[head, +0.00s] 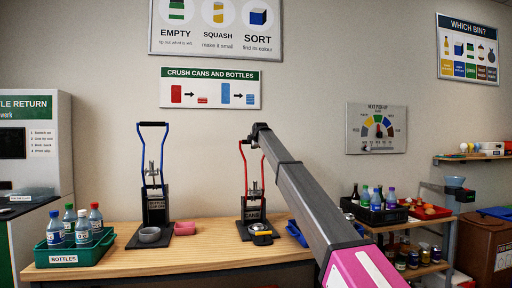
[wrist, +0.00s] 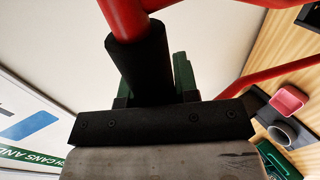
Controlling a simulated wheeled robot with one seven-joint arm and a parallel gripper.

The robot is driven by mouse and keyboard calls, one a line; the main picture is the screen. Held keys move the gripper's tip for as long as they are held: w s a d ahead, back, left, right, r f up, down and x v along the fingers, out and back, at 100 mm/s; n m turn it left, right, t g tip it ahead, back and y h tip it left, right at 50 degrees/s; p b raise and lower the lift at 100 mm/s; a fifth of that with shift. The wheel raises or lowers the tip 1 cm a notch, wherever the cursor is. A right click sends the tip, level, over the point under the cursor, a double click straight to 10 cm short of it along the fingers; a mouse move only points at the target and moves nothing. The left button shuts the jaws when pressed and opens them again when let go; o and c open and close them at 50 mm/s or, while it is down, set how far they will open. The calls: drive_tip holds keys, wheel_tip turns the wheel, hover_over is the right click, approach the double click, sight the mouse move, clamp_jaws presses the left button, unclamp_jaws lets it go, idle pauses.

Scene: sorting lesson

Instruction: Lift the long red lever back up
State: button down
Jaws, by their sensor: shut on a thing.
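The long red lever (head: 243,164) belongs to the right-hand crusher (head: 253,207) on the wooden bench. My gripper (head: 260,130) is at the lever's top end, partly hidden by my own arm. In the wrist view, the red lever's frame (wrist: 122,16) runs into a black grip (wrist: 142,68). My gripper is shut on that grip, with a green finger pad (wrist: 183,72) showing beside it. A round metal-coloured item (head: 258,228) sits at the crusher's foot.
A blue-levered crusher (head: 154,206) stands to the left with a grey cup (head: 149,235) and a pink tub (head: 185,228). A green bottle crate (head: 75,252) is at the bench's left end. A blue container (head: 296,233) lies right of the red crusher, near my arm.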

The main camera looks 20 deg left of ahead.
drive_tip(key=shift+x, duration=0.95)
drive_tip(key=shift+d, duration=0.1)
drive_tip(key=c, duration=0.9)
unclamp_jaws()
drive_tip(key=shift+w+f, duration=0.1)
drive_tip(key=shift+o, duration=0.2)
drive_tip(key=shift+r, duration=0.25)
drive_tip(key=v, duration=1)
drive_tip(key=shift+s, duration=0.4)
drive_tip(key=shift+s+d, duration=0.1)
drive_tip(key=shift+d, duration=0.05)
